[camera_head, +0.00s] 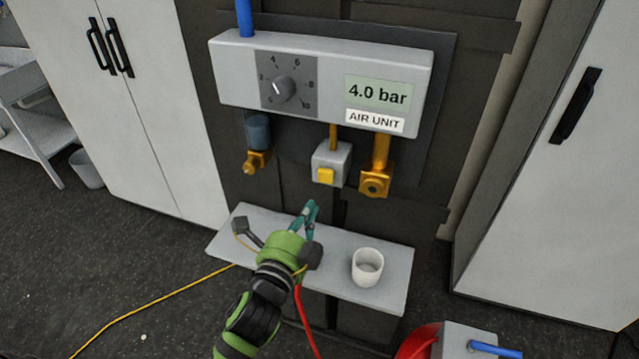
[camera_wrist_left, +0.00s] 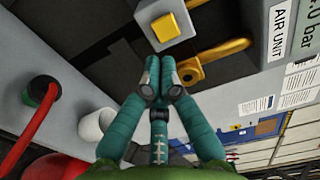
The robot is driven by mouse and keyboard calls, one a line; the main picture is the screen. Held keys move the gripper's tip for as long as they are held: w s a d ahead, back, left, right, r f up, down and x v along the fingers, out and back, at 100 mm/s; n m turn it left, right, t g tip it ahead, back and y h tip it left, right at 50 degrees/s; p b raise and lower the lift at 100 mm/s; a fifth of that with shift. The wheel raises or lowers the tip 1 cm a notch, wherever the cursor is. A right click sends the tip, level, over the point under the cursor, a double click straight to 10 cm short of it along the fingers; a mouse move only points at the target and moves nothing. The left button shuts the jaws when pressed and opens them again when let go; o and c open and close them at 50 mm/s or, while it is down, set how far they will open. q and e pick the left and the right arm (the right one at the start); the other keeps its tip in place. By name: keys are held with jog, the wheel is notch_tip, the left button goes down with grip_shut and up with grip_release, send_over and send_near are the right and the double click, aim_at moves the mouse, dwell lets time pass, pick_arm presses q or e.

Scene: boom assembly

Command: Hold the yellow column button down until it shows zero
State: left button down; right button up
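The yellow button (camera_head: 325,176) sits on the front of a small grey box (camera_head: 329,158) that hangs on a yellow column below the air unit. The button also shows near the top of the left wrist view (camera_wrist_left: 165,27). The air unit's display (camera_head: 378,93) reads 4.0 bar. My left gripper (camera_head: 311,206) is below the button and apart from it, pointing up towards it. In the left wrist view its teal fingers (camera_wrist_left: 160,66) are together with nothing seen between them. My right gripper is not in view.
A white shelf (camera_head: 385,290) under the unit bears a white cup (camera_head: 367,267) right of my left arm. Brass fittings (camera_head: 375,181) and (camera_head: 257,160) hang on either side of the button box. A red hose (camera_head: 305,320) runs down beside my arm. Cabinets stand left and right.

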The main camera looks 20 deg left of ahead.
aim_at(324, 181)
pick_arm(q)
jog(key=w+p, duration=0.1)
jog(key=w, duration=0.5)
jog(key=shift+w+d+p, duration=0.15)
jog(key=shift+w+p, duration=0.25)
